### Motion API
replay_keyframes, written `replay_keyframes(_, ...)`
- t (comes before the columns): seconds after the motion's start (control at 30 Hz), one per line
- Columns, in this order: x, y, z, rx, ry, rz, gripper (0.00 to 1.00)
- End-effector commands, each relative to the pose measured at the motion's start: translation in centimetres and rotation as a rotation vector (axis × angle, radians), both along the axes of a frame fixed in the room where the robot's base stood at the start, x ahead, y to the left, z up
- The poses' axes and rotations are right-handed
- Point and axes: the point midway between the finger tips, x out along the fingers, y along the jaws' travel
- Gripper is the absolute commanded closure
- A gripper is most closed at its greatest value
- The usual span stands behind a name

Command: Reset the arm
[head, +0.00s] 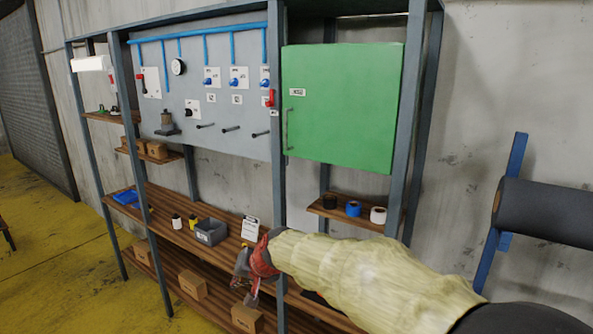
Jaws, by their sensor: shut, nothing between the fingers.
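My arm, in a pale cream sleeve, reaches in from the lower right of the head view. My gripper (246,283) is at its end, red and grey, low in front of the wooden shelf of the rack. It is shut and holds nothing. The fingertips are small and partly dark against the shelf behind them. My arm hides part of the lower right of the rack.
A grey metal rack (277,90) carries a panel with valves and a gauge, and a closed green cabinet (345,105). The wooden shelf (165,215) holds a grey bin (210,231) and small bottles. A dark roll (545,210) stands right. Yellow floor (50,260) is open left.

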Motion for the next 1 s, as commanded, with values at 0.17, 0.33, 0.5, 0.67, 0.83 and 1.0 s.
replay_keyframes(0.17, -8.5, -8.4, -4.7, -0.163, 0.084, 0.081, 1.00)
replay_keyframes(0.33, -16.6, -16.1, -8.7, -0.302, 0.155, 0.123, 1.00)
replay_keyframes(0.5, -24.3, -23.4, -13.0, -0.419, 0.203, 0.122, 1.00)
replay_keyframes(0.67, -30.0, -28.7, -16.8, -0.490, 0.203, 0.077, 1.00)
replay_keyframes(0.83, -33.2, -31.9, -19.4, -0.500, 0.133, -0.013, 1.00)
replay_keyframes(1.0, -33.8, -33.4, -19.3, -0.490, 0.055, -0.094, 1.00)
